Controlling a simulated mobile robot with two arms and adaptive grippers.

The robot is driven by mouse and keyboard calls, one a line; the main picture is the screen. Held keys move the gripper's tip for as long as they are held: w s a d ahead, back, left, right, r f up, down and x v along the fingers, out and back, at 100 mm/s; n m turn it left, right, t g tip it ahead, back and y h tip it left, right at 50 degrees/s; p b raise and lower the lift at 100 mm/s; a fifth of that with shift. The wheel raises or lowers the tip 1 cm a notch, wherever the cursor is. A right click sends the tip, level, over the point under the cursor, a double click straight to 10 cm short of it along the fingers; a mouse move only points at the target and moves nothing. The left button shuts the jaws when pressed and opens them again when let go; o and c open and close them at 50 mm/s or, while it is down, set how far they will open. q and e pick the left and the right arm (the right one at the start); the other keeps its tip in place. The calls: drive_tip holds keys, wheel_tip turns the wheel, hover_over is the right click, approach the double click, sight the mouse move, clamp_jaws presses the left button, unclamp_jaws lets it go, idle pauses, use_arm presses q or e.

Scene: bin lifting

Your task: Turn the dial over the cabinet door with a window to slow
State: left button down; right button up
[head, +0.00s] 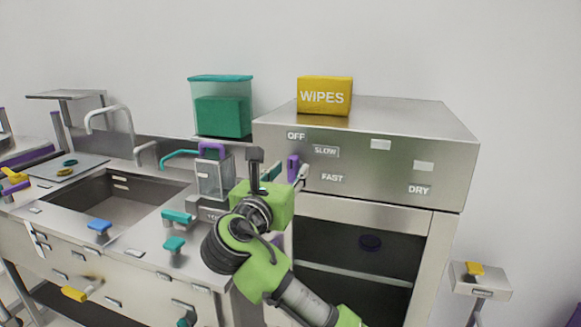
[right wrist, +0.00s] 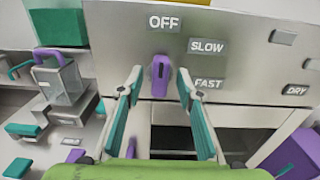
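The purple dial (head: 293,168) is on the front panel of the steel cabinet (head: 375,150), with the labels OFF (head: 296,135), SLOW (head: 325,151) and FAST (head: 332,178) around it. In the right wrist view the dial (right wrist: 160,75) stands upright under the OFF label (right wrist: 164,22), with SLOW (right wrist: 206,46) to its upper right. My right gripper (head: 280,172) is in front of the panel. In the right wrist view its fingers (right wrist: 158,80) are apart, one on each side of the dial, with gaps. The cabinet window (head: 355,250) is below. My left gripper is not in view.
A yellow WIPES box (head: 324,96) sits on top of the cabinet. To the left are a green-filled container (head: 221,107), a clear purple-handled dispenser (head: 214,175) and a sink (head: 120,195). A small stand (head: 480,285) is at the lower right.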

drive_tip(key=shift+w+d, duration=0.2)
drive_tip(key=shift+w, duration=0.45)
clamp_jaws()
